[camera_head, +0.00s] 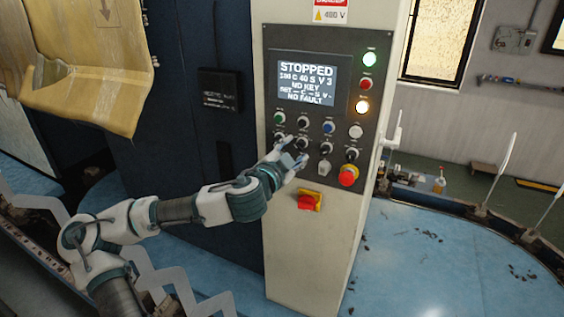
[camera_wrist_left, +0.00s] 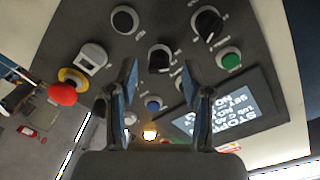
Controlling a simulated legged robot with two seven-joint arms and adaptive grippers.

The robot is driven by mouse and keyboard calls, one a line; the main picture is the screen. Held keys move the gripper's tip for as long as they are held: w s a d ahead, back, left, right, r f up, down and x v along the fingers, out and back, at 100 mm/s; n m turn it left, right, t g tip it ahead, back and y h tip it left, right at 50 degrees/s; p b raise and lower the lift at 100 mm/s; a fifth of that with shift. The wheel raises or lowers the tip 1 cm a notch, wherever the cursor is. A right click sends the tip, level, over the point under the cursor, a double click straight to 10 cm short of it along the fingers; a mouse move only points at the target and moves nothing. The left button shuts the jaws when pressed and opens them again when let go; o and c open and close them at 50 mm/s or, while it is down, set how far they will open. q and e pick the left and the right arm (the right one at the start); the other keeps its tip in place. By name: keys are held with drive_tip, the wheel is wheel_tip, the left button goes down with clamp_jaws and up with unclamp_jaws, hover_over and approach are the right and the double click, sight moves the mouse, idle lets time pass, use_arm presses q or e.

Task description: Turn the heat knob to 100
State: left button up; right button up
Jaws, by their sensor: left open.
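The control panel (camera_head: 315,105) has a lit screen (camera_head: 306,80) reading STOPPED, a line that looks like "180 C 40 S V 3", NO KEY and NO FAULT. Several black knobs sit below it; their labels are too small to read, so I cannot tell which is the heat knob. My left gripper (camera_head: 291,160) is open in front of the lower left knobs. In the left wrist view, a black pointer knob (camera_wrist_left: 160,58) shows between the open fingers, with no clear contact. Another black knob (camera_wrist_left: 207,25) is to its right. My right gripper is out of view.
A red emergency stop (camera_head: 348,176) and a pale key switch (camera_head: 324,168) are right of the gripper. A red and yellow switch (camera_head: 309,200) is below. Green (camera_head: 279,118), blue (camera_head: 328,127) and white (camera_head: 355,131) buttons are above. Yellowish sheeting (camera_head: 85,75) hangs left.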

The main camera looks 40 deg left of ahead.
use_arm(q)
drive_tip(key=v, duration=0.9)
drive_tip(key=shift+s, duration=0.4)
drive_tip(key=shift+d, duration=0.1)
drive_tip(key=shift+f, duration=0.1)
